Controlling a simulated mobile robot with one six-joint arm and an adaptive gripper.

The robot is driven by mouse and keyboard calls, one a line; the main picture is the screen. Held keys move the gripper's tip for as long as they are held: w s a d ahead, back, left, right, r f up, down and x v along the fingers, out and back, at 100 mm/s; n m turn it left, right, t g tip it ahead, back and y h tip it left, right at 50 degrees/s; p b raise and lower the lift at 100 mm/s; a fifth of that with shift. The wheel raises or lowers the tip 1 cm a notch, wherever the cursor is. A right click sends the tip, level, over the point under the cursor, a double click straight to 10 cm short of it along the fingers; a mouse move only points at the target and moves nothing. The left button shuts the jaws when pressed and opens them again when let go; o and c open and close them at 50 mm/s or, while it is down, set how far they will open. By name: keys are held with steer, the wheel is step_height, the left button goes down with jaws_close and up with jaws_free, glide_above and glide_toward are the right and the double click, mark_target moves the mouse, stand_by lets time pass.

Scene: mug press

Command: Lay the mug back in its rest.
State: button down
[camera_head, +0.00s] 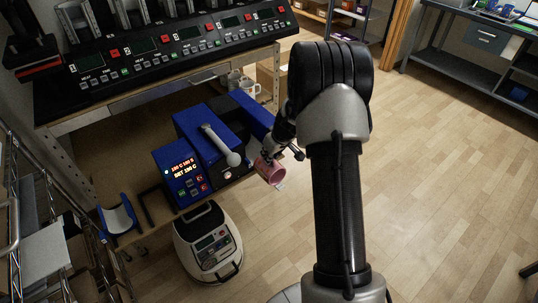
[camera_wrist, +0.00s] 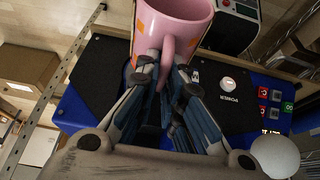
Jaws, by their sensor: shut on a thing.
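A pink mug (camera_head: 271,174) hangs tilted in the air at the right front of the blue mug press (camera_head: 197,137). My gripper (camera_head: 268,158) is shut on its handle. In the wrist view the mug (camera_wrist: 176,18) is at the top, with orange patches on its side. Its handle sits between the fingertips of my gripper (camera_wrist: 165,78). A blue cradle with a pale curved top (camera_head: 118,218), which looks like the rest, stands to the left of the press, well apart from the mug.
The press has a lit control box (camera_head: 184,178) and a grey lever (camera_head: 222,145). A white machine (camera_head: 208,243) stands below in front. A long multi-station press (camera_head: 170,50) sits above on a bench. White mugs (camera_head: 247,86) stand behind. The wooden floor at right is open.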

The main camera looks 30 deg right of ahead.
steer(key=shift+r, duration=0.2)
steer(key=shift+r+p, duration=1.4)
steer(key=shift+r, duration=1)
steer(key=c, duration=2.2)
jaws_free()
jaws_close()
steer(key=shift+a, duration=0.1)
